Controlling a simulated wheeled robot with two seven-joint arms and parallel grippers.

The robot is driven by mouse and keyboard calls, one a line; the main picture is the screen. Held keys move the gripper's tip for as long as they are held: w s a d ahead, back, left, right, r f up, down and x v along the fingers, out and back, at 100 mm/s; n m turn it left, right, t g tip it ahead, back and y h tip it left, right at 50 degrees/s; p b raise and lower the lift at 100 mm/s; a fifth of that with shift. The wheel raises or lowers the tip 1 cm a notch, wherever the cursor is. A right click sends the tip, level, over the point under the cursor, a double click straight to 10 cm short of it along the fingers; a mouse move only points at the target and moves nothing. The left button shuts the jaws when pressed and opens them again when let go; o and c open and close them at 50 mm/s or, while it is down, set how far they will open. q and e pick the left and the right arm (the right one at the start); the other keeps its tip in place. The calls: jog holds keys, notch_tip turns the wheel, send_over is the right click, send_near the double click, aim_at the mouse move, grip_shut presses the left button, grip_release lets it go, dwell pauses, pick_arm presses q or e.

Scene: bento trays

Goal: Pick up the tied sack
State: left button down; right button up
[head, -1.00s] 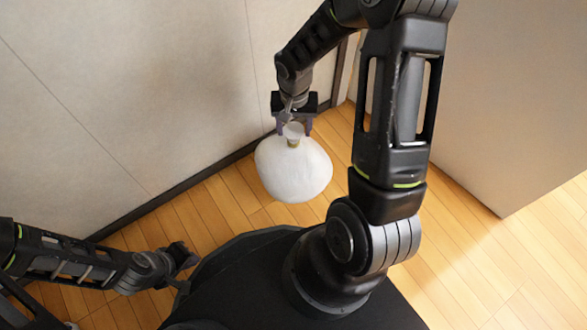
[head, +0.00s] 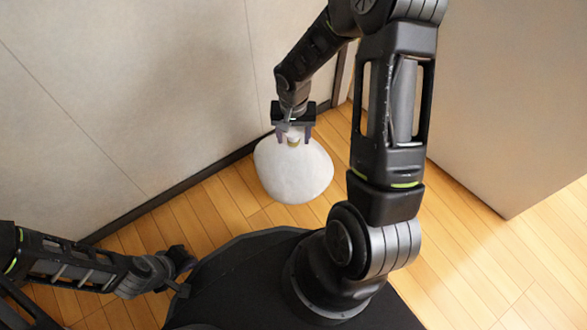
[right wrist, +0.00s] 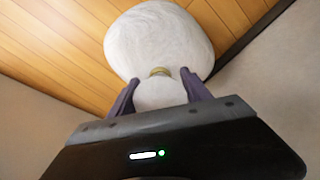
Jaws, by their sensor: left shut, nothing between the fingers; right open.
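The tied sack (head: 293,175) is round and white, with a tan tie (head: 294,142) at its neck. It sits on the wood floor near the wall. In the right wrist view the sack (right wrist: 160,42) shows beyond the fingers, with the tie (right wrist: 160,72) and the gathered top nearer to me. My right gripper (head: 294,137) is open at the neck, with one purple finger on each side of the gathered top. The right gripper (right wrist: 160,88) shows a gap beside the top on both sides. My left gripper (head: 185,270) is shut and empty, low at the left, far from the sack.
A pale wall (head: 130,100) with a dark baseboard (head: 170,196) runs behind the sack. A plain grey panel (head: 500,110) stands at the right. Wood floor (head: 470,255) is clear at the lower right.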

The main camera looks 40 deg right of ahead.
jog(key=shift+c, duration=0.6)
grip_shut()
dwell(0.8)
